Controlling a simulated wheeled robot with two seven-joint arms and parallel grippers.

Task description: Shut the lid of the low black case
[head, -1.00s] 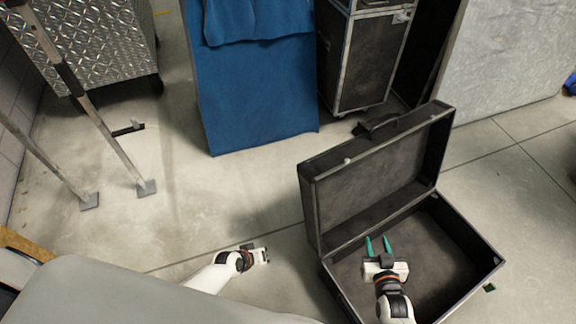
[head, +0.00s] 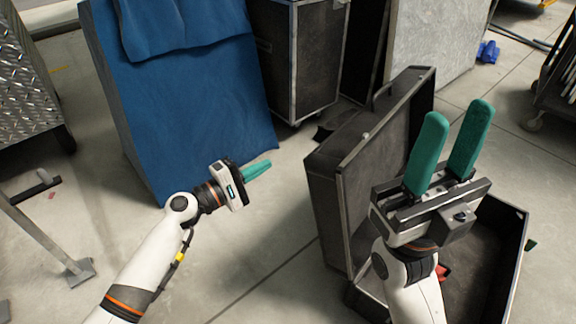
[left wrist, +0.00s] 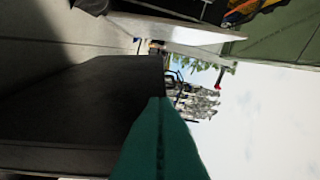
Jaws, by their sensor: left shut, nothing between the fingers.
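The low black case stands open on the floor at the right of the head view. Its lid (head: 387,128) stands up steeply from the hinge side, and its base (head: 483,262) lies open to the right. My left gripper (head: 270,163) is shut and empty, left of the lid and apart from it. Its green fingers (left wrist: 160,145) show in the left wrist view beside a dark panel (left wrist: 85,110), which may be the case. My right gripper (head: 458,118) is open and empty, raised in front of the case, hiding part of the lid and base.
A blue padded cover (head: 190,100) stands behind my left gripper. A tall black case (head: 297,60) and a grey panel (head: 430,40) stand behind the lid. Metal stand legs (head: 45,235) are at the left. Floor between my left arm and the case is clear.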

